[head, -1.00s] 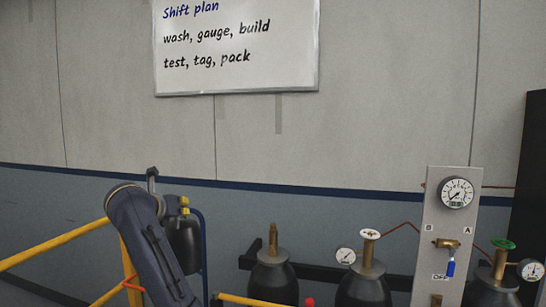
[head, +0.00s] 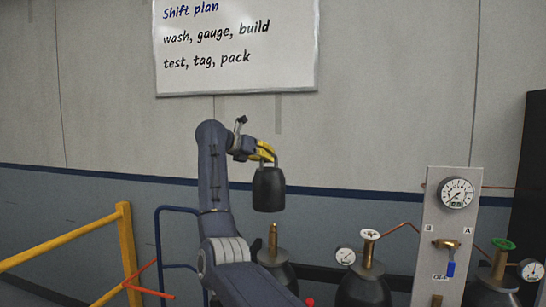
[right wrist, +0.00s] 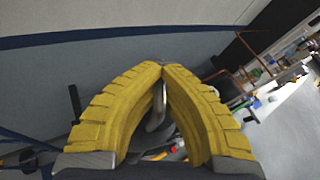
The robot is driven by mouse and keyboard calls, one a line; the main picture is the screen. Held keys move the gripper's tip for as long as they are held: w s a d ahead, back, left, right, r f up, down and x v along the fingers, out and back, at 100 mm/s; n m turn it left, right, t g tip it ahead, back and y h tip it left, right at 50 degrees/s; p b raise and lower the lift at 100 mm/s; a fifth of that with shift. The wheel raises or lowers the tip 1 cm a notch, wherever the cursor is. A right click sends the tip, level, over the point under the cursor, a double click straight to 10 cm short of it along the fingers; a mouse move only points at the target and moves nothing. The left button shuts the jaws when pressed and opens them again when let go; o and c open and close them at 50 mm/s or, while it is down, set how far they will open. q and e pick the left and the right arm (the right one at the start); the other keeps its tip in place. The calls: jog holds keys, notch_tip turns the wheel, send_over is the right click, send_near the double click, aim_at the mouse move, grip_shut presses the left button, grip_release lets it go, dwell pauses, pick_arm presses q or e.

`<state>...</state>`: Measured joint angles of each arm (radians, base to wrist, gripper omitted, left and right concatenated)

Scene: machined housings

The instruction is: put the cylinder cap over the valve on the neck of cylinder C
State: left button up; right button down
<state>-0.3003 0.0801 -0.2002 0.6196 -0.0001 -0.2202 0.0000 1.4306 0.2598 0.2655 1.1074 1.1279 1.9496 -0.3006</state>
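The cylinder cap (head: 269,190) is a dark, upright bell shape with a loop handle on top. My right gripper (head: 268,154), with yellow fingers, is shut on that handle and holds the cap in the air. In the right wrist view the finger tips (right wrist: 163,66) meet, with a grey curved piece between them. The dark cylinder with a bare brass valve (head: 273,242), which I take as cylinder C, stands below the cap; its own label does not show. The cap hangs clear above the valve, close to in line with it in the head view. My left gripper is out of view.
To the right stand a cylinder with a white handwheel (head: 370,235), a panel (head: 431,225) with gauge and blue-handled valve, and a cylinder with a green handwheel (head: 503,243). A yellow railing (head: 126,245) and a blue frame (head: 160,240) are at left.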

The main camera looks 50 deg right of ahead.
aim_at(272, 171)
jog(key=shift+s+d+r, duration=0.1)
jog(key=shift+s+d, duration=0.1)
jog(key=shift+d, duration=0.25)
jog(key=shift+s+d+r, duration=0.1)
jog(key=shift+s+d, duration=0.1)
jog(key=shift+d, duration=0.2)
jog(key=shift+a, duration=0.1)
jog(key=shift+a+f+g+h, duration=0.1)
jog(key=shift+a+g+h, duration=0.05)
jog(key=shift+g+h, duration=0.2)
jog(key=shift+f, duration=2.75)
jog(key=shift+h, duration=0.25)
